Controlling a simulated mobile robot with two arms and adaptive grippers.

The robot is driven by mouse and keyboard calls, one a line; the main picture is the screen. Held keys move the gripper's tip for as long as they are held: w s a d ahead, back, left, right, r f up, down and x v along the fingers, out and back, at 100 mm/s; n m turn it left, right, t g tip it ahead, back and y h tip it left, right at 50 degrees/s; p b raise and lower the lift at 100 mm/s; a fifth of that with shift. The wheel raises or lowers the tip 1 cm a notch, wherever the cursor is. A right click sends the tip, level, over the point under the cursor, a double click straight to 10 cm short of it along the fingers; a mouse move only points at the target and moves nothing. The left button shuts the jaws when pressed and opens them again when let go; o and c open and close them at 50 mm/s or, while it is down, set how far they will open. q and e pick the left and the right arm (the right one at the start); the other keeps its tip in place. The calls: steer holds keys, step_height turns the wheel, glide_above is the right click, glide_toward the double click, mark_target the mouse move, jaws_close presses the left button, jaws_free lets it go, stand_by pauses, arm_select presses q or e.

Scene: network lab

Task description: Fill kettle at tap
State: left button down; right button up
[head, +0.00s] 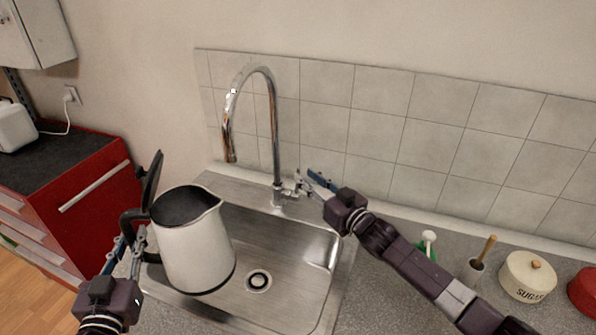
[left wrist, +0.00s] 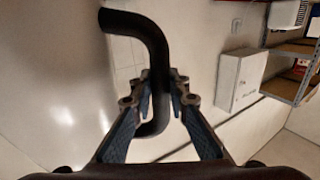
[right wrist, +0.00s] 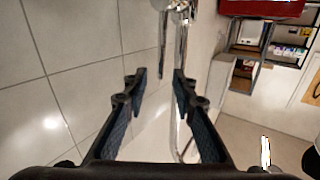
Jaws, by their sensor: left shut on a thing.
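The kettle (head: 190,250) is white with a black handle, and its lid (head: 151,180) stands open. It is upright over the left part of the sink (head: 290,275), its open mouth left of and below the tap's spout end. My left gripper (head: 131,243) is shut on the handle, which also shows between its fingers in the left wrist view (left wrist: 152,45). The chrome tap (head: 276,130) has a tall curved spout; I see no water flowing. My right gripper (head: 311,182) is open and empty beside the tap's lever (head: 299,185). Its fingers stand apart in the right wrist view (right wrist: 160,88).
A tiled wall (head: 360,120) rises close behind the sink. To the right on the counter stand a brush in a holder (head: 475,270), a sugar pot (head: 528,277) and a red pot (head: 585,292). A red cabinet (head: 100,210) stands at the left.

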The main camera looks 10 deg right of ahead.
mark_target(299, 172)
steer(key=shift+x, duration=2.4)
steer(key=shift+c, duration=0.4)
jaws_close()
